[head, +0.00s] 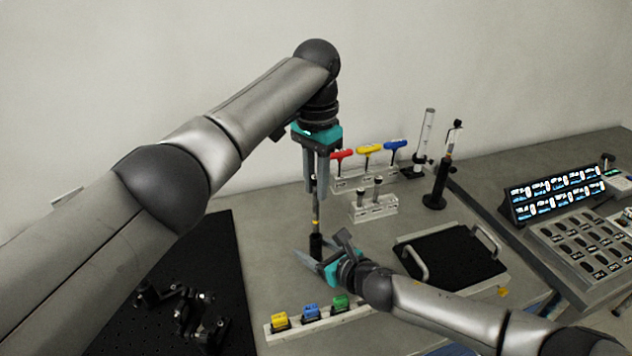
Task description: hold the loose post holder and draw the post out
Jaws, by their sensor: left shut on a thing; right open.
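The post (316,208) is a thin upright silver rod below my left gripper (314,188). A small yellow band shows near its lower end. My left gripper points down and is shut on the upper part of the post. The loose post holder (316,243) is a short black upright cylinder directly below the post, in line with it. Whether the post's lower end is still inside it I cannot tell. My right gripper (324,250) comes in low from the right and is open, with its fingers to either side of the holder. The holder's base is partly hidden.
A rack (372,181) with red, yellow and blue-handled drivers stands behind, with a small block (373,210) before it. A black post assembly (435,200) is further right. A black tray with handles (455,262) lies right. A strip (300,327) with coloured pieces is in front.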

